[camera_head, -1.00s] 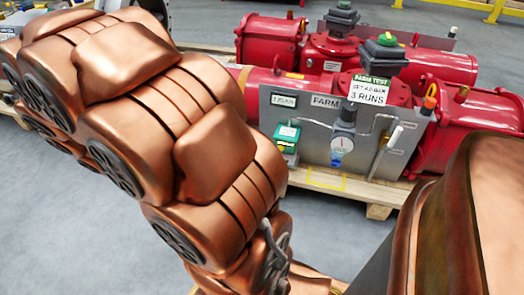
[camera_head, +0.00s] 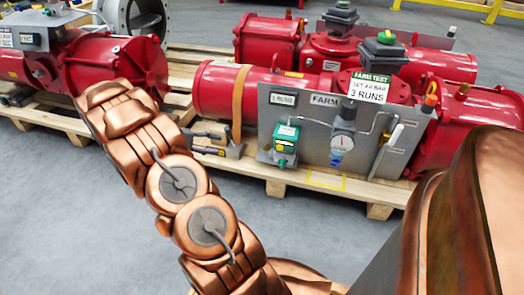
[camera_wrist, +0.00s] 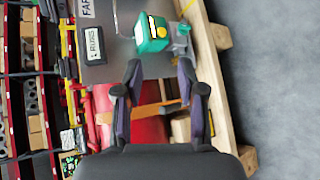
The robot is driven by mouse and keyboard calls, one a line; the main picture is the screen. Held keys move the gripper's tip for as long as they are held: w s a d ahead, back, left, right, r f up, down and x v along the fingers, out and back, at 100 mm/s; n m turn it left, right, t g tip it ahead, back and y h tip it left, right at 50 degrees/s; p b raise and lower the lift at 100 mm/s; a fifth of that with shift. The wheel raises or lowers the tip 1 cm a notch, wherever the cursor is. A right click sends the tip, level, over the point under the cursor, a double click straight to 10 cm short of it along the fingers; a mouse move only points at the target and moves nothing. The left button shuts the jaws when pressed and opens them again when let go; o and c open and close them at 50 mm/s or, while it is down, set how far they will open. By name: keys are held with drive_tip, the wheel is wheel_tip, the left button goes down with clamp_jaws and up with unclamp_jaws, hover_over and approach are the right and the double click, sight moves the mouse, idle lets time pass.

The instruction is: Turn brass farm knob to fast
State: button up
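A green box (camera_head: 285,142) is fixed to the lower left of a grey panel (camera_head: 308,125) on a red actuator (camera_head: 213,92). The panel bears a FARM label. In the wrist view the green box (camera_wrist: 150,34) shows a small yellow round part (camera_wrist: 160,32), which may be the brass knob; its marks are too small to read. My gripper (camera_wrist: 160,76) is open and empty in the wrist view. Its fingertips point at the green box and appear short of it, with no contact seen. The head view does not show my gripper.
A gauge (camera_head: 343,142) and tubing sit right of the green box on the panel. A FARM TEST sign (camera_head: 369,88) stands above. A grey tool (camera_head: 215,143) lies on the wooden pallet (camera_head: 330,192). More red actuators stand behind and left. The floor in front is clear.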

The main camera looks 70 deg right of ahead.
drive_tip(key=d+f+m+g+h+b, duration=0.1)
drive_tip(key=d+f+h, duration=0.2)
drive_tip(key=d+f, duration=0.8)
drive_tip(key=h+b, duration=0.1)
drive_tip(key=h, duration=0.1)
approach(266, 148)
drive_tip(key=shift+w+d+f+m+g, duration=0.25)
drive_tip(key=shift+d+f+m+g, duration=0.1)
drive_tip(key=shift+d, duration=0.15)
drive_tip(key=shift+s+d+f, duration=0.2)
drive_tip(key=shift+s+d, duration=0.05)
drive_tip(key=shift+d, duration=0.1)
drive_tip(key=b+x, duration=0.2)
drive_tip(key=x, duration=0.3)
drive_tip(key=shift+s+d+b, duration=0.2)
drive_tip(key=shift+d+b, duration=0.05)
drive_tip(key=shift+b, duration=0.15)
drive_tip(key=shift+s+d+r, duration=0.1)
drive_tip(key=shift+s+d, duration=0.35)
drive_tip(key=shift+d, duration=0.15)
drive_tip(key=shift+r, duration=0.1)
clamp_jaws()
